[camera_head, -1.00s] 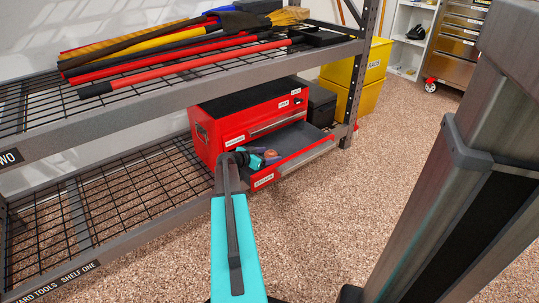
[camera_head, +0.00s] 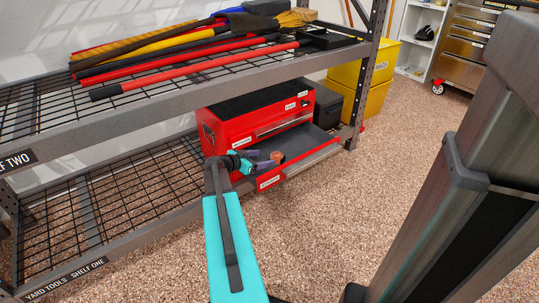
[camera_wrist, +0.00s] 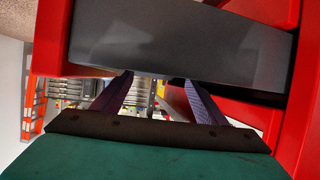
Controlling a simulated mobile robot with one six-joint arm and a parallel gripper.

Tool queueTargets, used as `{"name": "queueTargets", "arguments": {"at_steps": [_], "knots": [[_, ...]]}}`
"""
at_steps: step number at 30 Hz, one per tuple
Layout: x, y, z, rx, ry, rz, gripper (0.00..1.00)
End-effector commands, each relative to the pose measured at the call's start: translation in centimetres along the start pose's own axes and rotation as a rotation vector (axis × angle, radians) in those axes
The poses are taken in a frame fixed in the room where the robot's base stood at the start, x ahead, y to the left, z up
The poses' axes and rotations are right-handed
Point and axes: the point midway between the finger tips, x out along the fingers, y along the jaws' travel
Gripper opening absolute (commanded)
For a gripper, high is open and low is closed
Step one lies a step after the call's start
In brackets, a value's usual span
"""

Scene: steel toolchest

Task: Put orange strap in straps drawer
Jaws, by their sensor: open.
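The red toolchest (camera_head: 240,118) stands on the lower wire shelf. A small rounded orange thing, seemingly the orange strap (camera_head: 277,156), shows in the drawer area right at my gripper's tips. I cannot tell whether it touches them or the drawer floor. My gripper (camera_head: 268,161) reaches over the left part of the open drawer. In the wrist view its two purple fingers (camera_wrist: 158,82) stand apart with nothing seen between them; the strap is not seen there.
The upper wire shelf (camera_head: 200,88) with brooms and long red handles hangs above the chest. A black box (camera_head: 327,100) stands beside it. Yellow bins (camera_head: 375,90) are behind the shelf post (camera_head: 366,95). The speckled floor in front is clear.

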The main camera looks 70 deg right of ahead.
Motion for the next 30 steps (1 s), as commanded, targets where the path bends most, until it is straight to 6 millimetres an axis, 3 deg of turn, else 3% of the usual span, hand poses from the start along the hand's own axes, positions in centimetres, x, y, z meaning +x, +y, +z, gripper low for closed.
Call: {"name": "queueTargets", "arguments": {"at_steps": [3, 9, 30], "knots": [[-1.8, 0.0, -0.1, 0.000, 0.000, -0.003, 0.66], [-3.3, 0.0, -0.1, 0.000, 0.000, -0.001, 0.66], [-3.4, 0.0, 0.0, 0.001, 0.000, 0.000, 0.66]]}}
